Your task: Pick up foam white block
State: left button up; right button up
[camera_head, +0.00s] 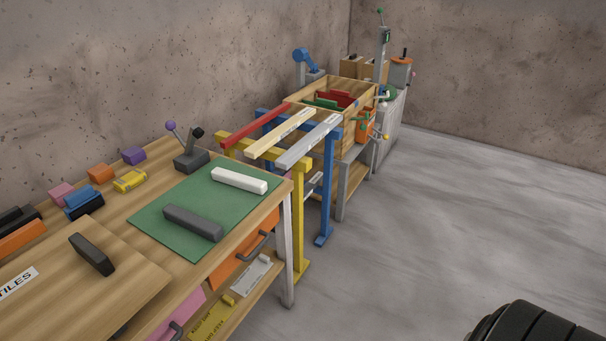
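A white block (239,180), long and box-shaped, lies on the far right part of a green mat (152,216) on the wooden workbench (140,258). Nothing touches the block and all of its top shows. A dark grey block (193,223) of similar shape lies on the same mat, nearer and to the left. Neither gripper shows in the head view. A black ribbed part at the bottom right is cut off by the frame edge, and I cannot tell which part it is.
A black-handled tool (191,152) stands behind the mat. Small coloured blocks (83,202) line the bench's back. A dark block (92,254) lies on a wooden board at front left. Trestles (328,185) hold bars beyond the bench. Open floor (430,240) lies to the right.

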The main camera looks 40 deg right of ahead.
aim_at(258, 187)
jog(key=z, duration=0.7)
jog(key=i+l+u, duration=0.15)
jog(key=u, duration=0.2)
jog(key=i+l+u, duration=0.1)
jog(key=l+u, duration=0.5)
jog(key=u, duration=0.15)
jog(key=i+l+u, duration=0.1)
jog(key=l+u, duration=0.15)
jog(key=l, duration=1.15)
jog(key=l+u, duration=0.3)
jog(key=l, duration=1.05)
